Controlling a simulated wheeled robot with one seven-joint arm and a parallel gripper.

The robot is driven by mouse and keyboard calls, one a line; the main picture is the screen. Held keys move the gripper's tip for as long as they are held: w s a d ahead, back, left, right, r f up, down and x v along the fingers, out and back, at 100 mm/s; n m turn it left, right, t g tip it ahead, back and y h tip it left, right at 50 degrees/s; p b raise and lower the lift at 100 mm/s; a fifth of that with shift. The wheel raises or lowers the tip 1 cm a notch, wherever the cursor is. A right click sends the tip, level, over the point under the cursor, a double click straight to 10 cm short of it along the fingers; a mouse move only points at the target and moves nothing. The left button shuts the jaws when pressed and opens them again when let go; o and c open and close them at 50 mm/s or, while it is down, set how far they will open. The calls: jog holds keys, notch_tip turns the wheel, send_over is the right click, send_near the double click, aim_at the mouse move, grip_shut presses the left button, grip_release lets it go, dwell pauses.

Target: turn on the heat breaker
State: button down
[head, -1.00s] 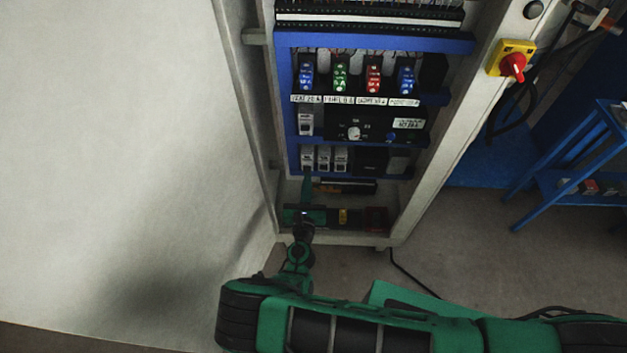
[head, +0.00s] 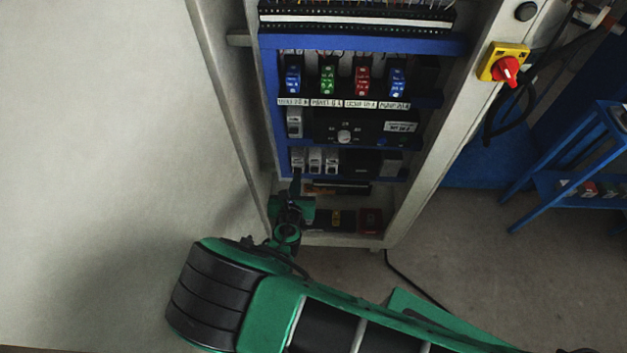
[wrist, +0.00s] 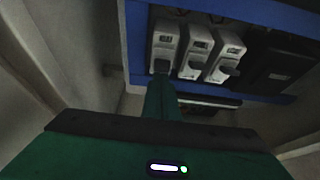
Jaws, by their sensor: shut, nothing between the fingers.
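A row of three small white breakers sits low on the blue cabinet panel; the leftmost (head: 298,161) is above my gripper's tip. The wrist view shows the leftmost breaker (wrist: 166,42), middle breaker (wrist: 195,50) and right breaker (wrist: 227,54) with grey levers at their lower ends. I cannot read which one is marked heat. My gripper (head: 296,182) is shut and empty, pointing up. In the wrist view its narrow green fingers (wrist: 161,82) end at or just under the leftmost lever; I cannot tell whether they touch. Another white breaker (head: 294,122) sits one row higher at left.
Above are blue, green and red modules, and a knob (head: 344,137). A red-and-yellow switch (head: 504,66) is on the right frame. The cabinet's left wall is close to my arm. A blue stand (head: 570,165) is at right.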

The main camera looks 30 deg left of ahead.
jog(key=shift+w+d+r+g, duration=0.1)
jog(key=shift+r+g, duration=0.1)
jog(key=shift+g, duration=0.3)
jog(key=shift+r, duration=0.15)
jog(key=shift+r, duration=0.7)
